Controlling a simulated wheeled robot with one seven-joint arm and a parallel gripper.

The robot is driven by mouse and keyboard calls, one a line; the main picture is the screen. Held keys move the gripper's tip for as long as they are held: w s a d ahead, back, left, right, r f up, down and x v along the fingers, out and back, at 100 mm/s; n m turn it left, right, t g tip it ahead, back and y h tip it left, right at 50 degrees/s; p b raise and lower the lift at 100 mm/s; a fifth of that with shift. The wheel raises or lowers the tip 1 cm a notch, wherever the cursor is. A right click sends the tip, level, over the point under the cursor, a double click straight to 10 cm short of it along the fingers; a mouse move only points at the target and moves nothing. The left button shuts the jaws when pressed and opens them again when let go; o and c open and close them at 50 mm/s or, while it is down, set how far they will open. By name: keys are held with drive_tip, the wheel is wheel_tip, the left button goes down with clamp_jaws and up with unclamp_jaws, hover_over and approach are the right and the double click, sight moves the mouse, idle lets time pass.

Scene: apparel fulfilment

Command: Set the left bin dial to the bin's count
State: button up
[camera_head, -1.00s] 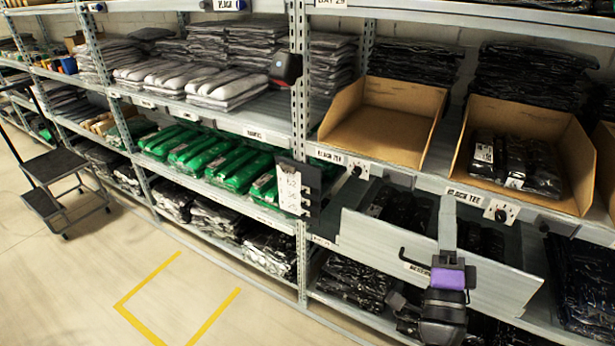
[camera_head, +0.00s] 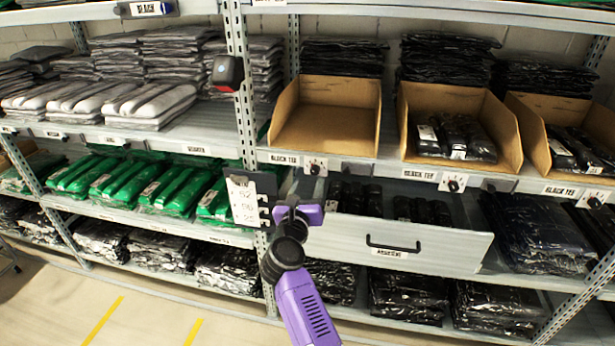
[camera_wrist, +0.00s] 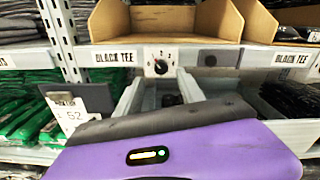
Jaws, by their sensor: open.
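The left bin (camera_head: 331,112) is an open cardboard bin on the middle shelf; what I see of its inside is empty. Its dial (camera_head: 315,166) is a dark knob on a white plate on the shelf edge, right of a BLACK TEE label. In the wrist view the dial (camera_wrist: 161,67) is ahead, just above centre, with small marks around it; its exact setting is too small to read. My gripper (camera_head: 291,208) is below and in front of the dial, apart from it. It is open and empty; its fingertips are not clear in the wrist view.
A middle bin (camera_head: 510,126) and a right bin (camera_head: 596,118) hold black packets, with their own dials (camera_head: 453,182). A grey RESERVE drawer (camera_head: 340,240) stands pulled out below, near my arm. A white card (camera_head: 243,200) with numbers hangs left of my gripper.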

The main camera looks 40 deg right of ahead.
sight(314, 172)
drive_tip(key=shift+x, duration=2.7)
clamp_jaws()
